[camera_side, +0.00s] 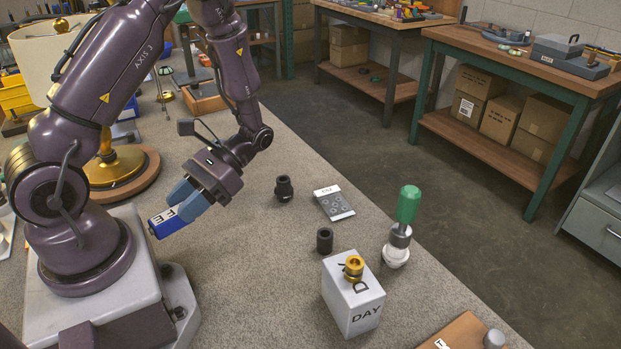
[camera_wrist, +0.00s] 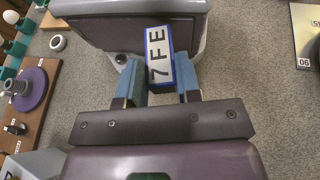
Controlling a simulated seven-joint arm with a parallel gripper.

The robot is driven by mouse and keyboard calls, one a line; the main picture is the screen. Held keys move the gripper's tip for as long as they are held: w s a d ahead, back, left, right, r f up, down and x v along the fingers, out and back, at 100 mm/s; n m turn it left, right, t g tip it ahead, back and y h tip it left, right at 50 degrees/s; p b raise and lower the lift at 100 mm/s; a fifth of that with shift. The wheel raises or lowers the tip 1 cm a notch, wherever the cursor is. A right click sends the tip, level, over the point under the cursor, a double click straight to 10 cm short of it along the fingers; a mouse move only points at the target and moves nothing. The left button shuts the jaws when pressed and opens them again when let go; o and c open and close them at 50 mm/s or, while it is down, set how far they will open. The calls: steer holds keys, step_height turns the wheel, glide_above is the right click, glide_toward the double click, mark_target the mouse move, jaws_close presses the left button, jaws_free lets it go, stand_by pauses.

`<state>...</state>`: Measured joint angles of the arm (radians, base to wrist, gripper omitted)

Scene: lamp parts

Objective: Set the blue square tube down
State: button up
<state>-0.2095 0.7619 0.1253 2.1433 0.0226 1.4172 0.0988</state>
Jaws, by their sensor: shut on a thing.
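The blue square tube (camera_side: 165,222) has a white label with dark characters. My gripper (camera_side: 186,205) is shut on it, with its blue fingers on either side. In the side view the tube sticks out beyond the fingertips, just in front of my pale base. In the wrist view the tube (camera_wrist: 159,58) sits between the two fingers (camera_wrist: 160,85), its label reading "7FE". I cannot tell for sure whether its lower end touches the table.
A brass lamp (camera_side: 115,165) stands behind my arm. The table's middle front is clear.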

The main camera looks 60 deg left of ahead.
steer(key=w+d+r+n+t+h, duration=0.1)
steer(key=w+d+n+t+h, duration=0.3)
steer(key=w+n+t+h, duration=0.8)
steer(key=w+a+r+n+t+y, duration=0.3)
steer(key=a+n+t+y, duration=0.15)
steer(key=n+t, duration=0.5)
steer(key=n+t+y, duration=0.4)
steer(key=n+y, duration=0.1)
steer(key=n, duration=0.2)
glide_above(299, 179)
steer(key=f, duration=1.3)
steer(key=shift+s+d, duration=0.15)
steer(key=shift+s, duration=0.05)
steer(key=shift+w+f+y, duration=0.2)
steer(key=shift+f+y, duration=0.15)
steer(key=shift+f, duration=1.5)
steer(key=shift+f, duration=0.1)
